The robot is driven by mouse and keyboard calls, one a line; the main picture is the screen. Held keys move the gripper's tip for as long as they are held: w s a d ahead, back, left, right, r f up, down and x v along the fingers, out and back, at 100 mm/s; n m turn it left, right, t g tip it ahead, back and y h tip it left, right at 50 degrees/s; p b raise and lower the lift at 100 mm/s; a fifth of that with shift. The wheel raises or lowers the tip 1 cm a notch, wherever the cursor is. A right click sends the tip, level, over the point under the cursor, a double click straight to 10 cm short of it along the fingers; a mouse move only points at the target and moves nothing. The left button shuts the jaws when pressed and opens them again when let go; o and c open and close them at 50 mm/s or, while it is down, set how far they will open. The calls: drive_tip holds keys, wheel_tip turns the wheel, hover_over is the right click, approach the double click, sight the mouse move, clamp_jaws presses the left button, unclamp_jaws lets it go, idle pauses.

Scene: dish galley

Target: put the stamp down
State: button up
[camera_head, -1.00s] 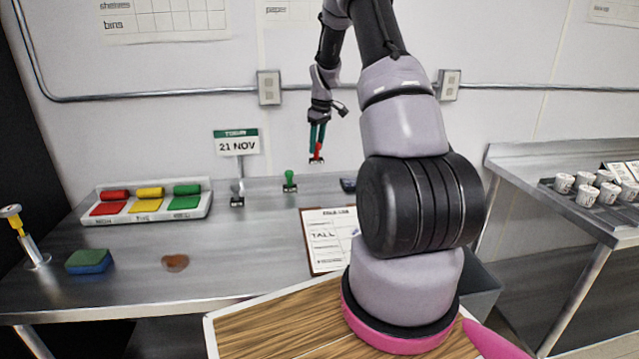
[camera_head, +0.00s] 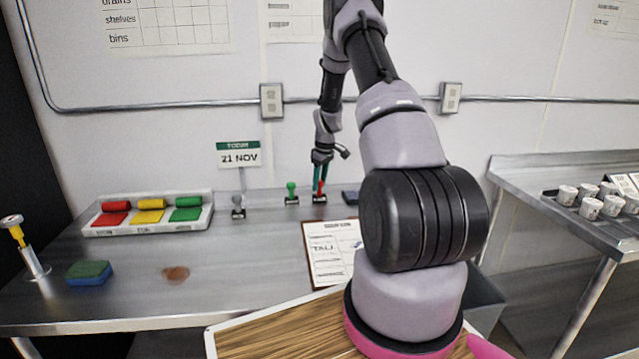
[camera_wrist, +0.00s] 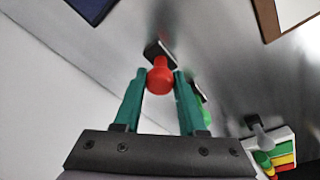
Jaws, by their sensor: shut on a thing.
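My gripper (camera_head: 320,178) is shut on the red-handled stamp (camera_head: 320,198) at the back of the steel counter. In the wrist view the red knob of this stamp (camera_wrist: 160,78) sits between my teal fingers (camera_wrist: 158,92), with its dark base beyond. In the head view the base appears at counter level, upright; I cannot tell for certain whether it touches. A green-handled stamp (camera_head: 291,194) stands just left of it, and a grey-handled stamp (camera_head: 238,207) stands further left.
A tray of red, yellow and green ink pads (camera_head: 148,222) is at the left. A clipboard (camera_head: 333,253) lies in front, and a dark block (camera_head: 350,197) is close on the right. A sponge (camera_head: 89,272) and a brown stain (camera_head: 175,273) are nearer. The middle of the counter is clear.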

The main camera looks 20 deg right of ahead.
drive_tip(key=shift+f, duration=0.1)
drive_tip(key=o, duration=1)
drive_tip(key=shift+o, duration=0.2)
wheel_tip(320, 180, up, 12)
drive_tip(key=s, duration=0.2)
wheel_tip(320, 180, up, 10)
drive_tip(key=m+t, duration=0.1)
drive_tip(key=m, duration=0.1)
hover_over(323, 197)
drive_tip(key=s+a, duration=0.4)
drive_tip(key=a, duration=0.1)
drive_tip(key=s+a+r+m+t, duration=0.1)
drive_tip(key=s+a+r+m, duration=0.1)
drive_tip(key=s+a+r, duration=0.6)
drive_tip(key=s+a+r+m+t, duration=0.1)
drive_tip(key=s+a+r+m, duration=0.2)
drive_tip(key=s, duration=0.8)
drive_tip(key=s+a+r+m+t+y, duration=0.1)
drive_tip(key=s+a+r+m+t, duration=0.1)
drive_tip(key=s, duration=1)
wheel_tip(323, 197, up, 2)
drive_tip(key=shift+s+a+r+m+t, duration=0.3)
drive_tip(key=shift+a+m, duration=0.2)
drive_tip(key=shift+a, duration=0.1)
drive_tip(key=shift+w, duration=0.1)
